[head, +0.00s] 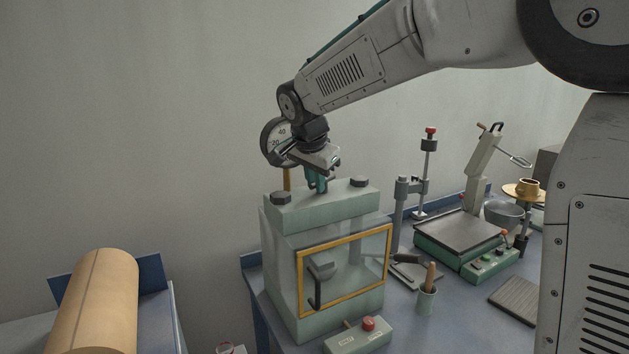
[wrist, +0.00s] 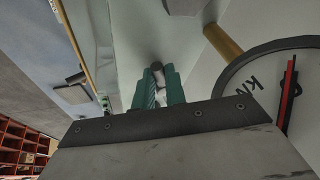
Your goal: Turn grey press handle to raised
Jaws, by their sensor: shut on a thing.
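The press is a pale green cabinet (head: 280,250) with a yellow-framed window and a round dial gauge (head: 272,140) behind its top; the gauge also shows large at the right of the wrist view (wrist: 270,90). My gripper (head: 317,186) points down at the top block of the press, between two dark bolts. In the wrist view its teal fingers (wrist: 158,88) are shut on a small grey rounded end (wrist: 157,67), which I take to be the grey press handle. The fingers and wrist hide most of the handle, so its angle cannot be told.
A brass-coloured pipe (head: 287,180) rises to the gauge close beside my gripper. A control box with a red button (head: 358,335) stands in front. A cup with a wooden-handled tool (head: 426,300), a grey stand (head: 399,215) and a green scale-like machine (head: 460,240) stand right. Open air lies left.

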